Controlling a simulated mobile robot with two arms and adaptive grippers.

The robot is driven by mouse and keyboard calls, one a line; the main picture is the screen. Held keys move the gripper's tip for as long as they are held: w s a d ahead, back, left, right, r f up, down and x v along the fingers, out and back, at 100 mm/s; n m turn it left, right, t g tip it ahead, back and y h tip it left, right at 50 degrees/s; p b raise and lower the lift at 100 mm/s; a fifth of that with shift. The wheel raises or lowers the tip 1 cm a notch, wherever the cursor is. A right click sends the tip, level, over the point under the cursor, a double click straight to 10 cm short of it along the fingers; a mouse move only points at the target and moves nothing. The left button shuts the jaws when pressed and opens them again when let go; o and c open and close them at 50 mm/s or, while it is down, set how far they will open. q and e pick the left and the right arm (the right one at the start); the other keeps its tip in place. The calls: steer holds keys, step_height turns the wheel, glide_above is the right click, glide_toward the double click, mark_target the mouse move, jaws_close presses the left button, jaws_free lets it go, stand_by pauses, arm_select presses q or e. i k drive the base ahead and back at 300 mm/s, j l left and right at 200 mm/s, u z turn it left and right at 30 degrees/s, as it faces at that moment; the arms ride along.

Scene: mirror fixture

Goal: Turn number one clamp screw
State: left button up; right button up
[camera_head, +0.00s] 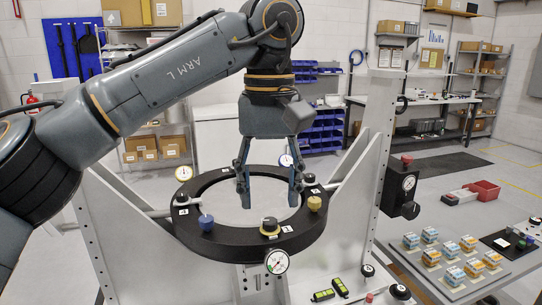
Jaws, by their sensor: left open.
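A black ring fixture (236,247) is held between white upright supports. My left gripper (268,196) points down over the ring's opening, fingers apart and empty, touching no knob that I can make out. The right gripper is out of view.
Dial gauges stand at the ring's left (184,173), back (286,160) and front (277,261). A white post (375,150) rises at right, carrying a black gauge unit (408,184). A grey table (465,225) at right holds several small boxes and red trays.

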mark_target(270, 227)
steer(key=k, duration=1.1)
